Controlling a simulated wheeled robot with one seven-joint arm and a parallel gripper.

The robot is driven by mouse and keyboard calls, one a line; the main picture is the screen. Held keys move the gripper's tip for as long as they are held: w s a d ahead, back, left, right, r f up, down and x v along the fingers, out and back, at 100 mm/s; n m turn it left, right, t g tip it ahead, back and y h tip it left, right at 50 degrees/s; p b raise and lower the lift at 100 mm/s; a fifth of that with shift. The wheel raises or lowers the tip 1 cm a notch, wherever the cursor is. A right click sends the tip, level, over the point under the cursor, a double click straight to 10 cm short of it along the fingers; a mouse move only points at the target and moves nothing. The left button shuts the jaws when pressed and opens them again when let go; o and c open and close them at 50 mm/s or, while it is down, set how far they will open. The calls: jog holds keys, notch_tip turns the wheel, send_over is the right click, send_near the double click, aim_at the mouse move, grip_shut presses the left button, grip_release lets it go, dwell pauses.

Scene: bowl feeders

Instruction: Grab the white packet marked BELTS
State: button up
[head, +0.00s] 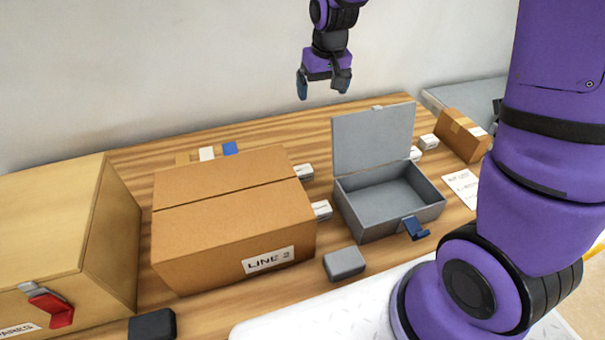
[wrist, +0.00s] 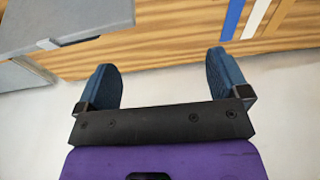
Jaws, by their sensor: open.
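Several small white packets lie on the wooden table in the head view: one by the right side of the LINE 2 carton (head: 321,210), another behind it (head: 304,172), and others beyond the grey box, including one at its back right (head: 429,142). Their print is too small to read, so I cannot tell which is marked BELTS. My gripper (head: 323,90) is open and empty, high above the back of the table, in front of the wall. In the wrist view its two blue fingers (wrist: 160,65) stand wide apart with nothing between them.
The LINE 2 carton (head: 212,242) partly hides packets. The grey box (head: 390,237) stands empty with its lid up. A larger tan box (head: 50,215) is at left, a small grey block (head: 344,263) in front. A small carton (head: 461,137) stands back right.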

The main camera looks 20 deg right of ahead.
jog(key=w+a+f+g, duration=0.1)
jog(key=w+f, duration=0.3)
jog(key=f, duration=0.5)
jog(key=g, duration=0.1)
send_over(303, 169)
notch_tip(303, 169, down, 12)
notch_tip(303, 169, down, 11)
jog(key=shift+s, duration=0.1)
jog(key=shift+c, duration=0.2)
jog(key=c, duration=1)
